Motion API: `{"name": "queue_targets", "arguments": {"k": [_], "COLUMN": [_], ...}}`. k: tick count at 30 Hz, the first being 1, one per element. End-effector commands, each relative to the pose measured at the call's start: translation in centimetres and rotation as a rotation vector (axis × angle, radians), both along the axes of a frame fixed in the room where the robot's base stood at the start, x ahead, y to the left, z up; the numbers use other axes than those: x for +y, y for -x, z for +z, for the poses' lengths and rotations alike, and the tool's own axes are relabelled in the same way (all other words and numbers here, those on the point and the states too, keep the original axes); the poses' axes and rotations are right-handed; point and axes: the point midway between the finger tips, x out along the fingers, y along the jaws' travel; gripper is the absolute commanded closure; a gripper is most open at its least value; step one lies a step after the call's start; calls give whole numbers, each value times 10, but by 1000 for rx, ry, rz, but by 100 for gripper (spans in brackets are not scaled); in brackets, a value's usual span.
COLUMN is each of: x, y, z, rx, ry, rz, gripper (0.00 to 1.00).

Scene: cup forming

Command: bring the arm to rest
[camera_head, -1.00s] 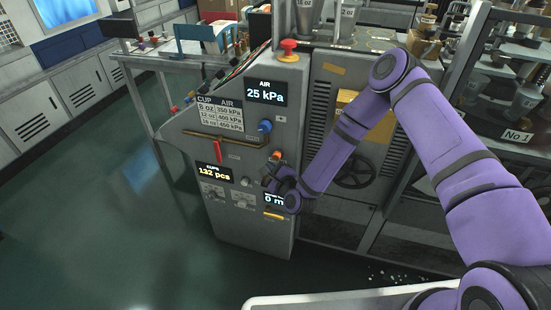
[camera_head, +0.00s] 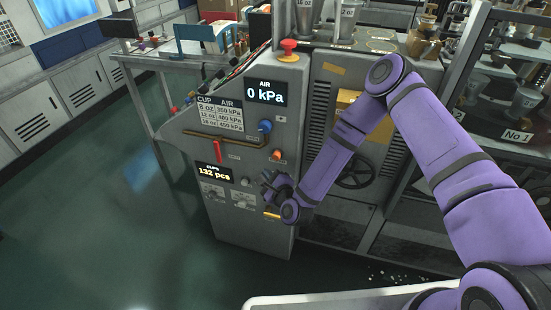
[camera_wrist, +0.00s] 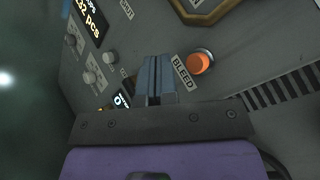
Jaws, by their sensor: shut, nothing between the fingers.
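My purple arm (camera_head: 437,135) reaches across the front of a grey machine panel. My gripper (camera_head: 268,186) is at the panel face, just below and left of the orange button (camera_head: 277,155). In the wrist view my fingers (camera_wrist: 155,82) are together and empty, pointing at the panel. The orange button labelled BLEED (camera_wrist: 199,63) is right of the fingertips there, with a visible gap. The AIR display (camera_head: 267,92) reads 0 kPa.
A blue knob (camera_head: 264,127), a red lever (camera_head: 217,151) and a red mushroom button (camera_head: 288,47) stick out from the machine. A CUPS display (camera_head: 214,175) reads 132 pcs. A black handwheel (camera_head: 357,172) is right of my forearm. Open floor (camera_head: 100,210) lies to the left.

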Motion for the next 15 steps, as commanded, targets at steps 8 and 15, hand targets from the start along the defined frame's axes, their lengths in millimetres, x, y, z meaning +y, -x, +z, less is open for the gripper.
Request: {"name": "queue_targets", "arguments": {"k": [8, 15], "x": [0, -5], "y": [-1, -21], "z": [2, 36], "rx": [-3, -40], "ry": [9, 194], "rz": [5, 94], "gripper": [100, 100]}}
